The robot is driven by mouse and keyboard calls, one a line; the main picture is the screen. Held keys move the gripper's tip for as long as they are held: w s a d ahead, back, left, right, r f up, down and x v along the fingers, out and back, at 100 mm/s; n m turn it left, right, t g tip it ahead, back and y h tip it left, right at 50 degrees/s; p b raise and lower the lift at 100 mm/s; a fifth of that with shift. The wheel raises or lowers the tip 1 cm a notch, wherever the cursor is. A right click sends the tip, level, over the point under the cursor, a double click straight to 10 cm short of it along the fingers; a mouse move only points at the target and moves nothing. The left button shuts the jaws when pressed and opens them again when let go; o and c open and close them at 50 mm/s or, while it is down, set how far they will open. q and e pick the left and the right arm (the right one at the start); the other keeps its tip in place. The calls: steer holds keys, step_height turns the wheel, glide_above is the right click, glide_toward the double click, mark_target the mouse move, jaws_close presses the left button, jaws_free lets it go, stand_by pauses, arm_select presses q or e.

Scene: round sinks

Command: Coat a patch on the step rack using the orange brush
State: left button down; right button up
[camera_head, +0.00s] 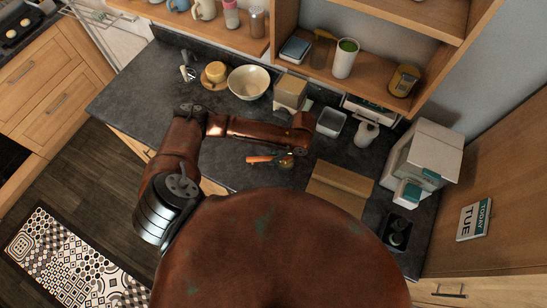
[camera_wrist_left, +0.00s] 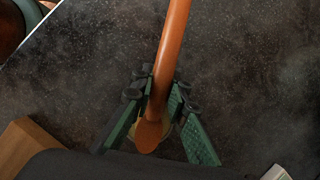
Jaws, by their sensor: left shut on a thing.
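The orange brush (camera_head: 259,159) is above the dark counter, its orange handle pointing left in the head view. In the left wrist view the orange handle (camera_wrist_left: 172,50) runs from the top edge down between the green fingers. My left gripper (camera_wrist_left: 157,112) is shut on it. In the head view my left gripper (camera_head: 287,160) is small and partly hidden. The brush's bristles cannot be made out. A brown stepped wooden piece (camera_head: 342,186), which looks like the step rack, lies on the counter right of the gripper, apart from the brush. My right gripper is not in view.
A cream bowl (camera_head: 249,82), a cardboard-coloured box (camera_head: 290,92) and a clear container (camera_head: 330,122) stand behind my left arm. A white bottle (camera_head: 366,133) and a white appliance (camera_head: 424,155) stand at the right. The counter left of the brush is clear.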

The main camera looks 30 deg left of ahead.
mark_target(269, 157)
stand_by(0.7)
arm_select(q)
steer(key=shift+s+f+p, duration=0.1)
steer(key=shift+p, duration=0.2)
stand_by(0.4)
step_height(269, 157, up, 5)
steer(key=p, duration=0.6)
steer(key=shift+r+p, duration=0.9)
steer(key=shift+r, duration=0.2)
steer(key=shift+d+f, duration=0.1)
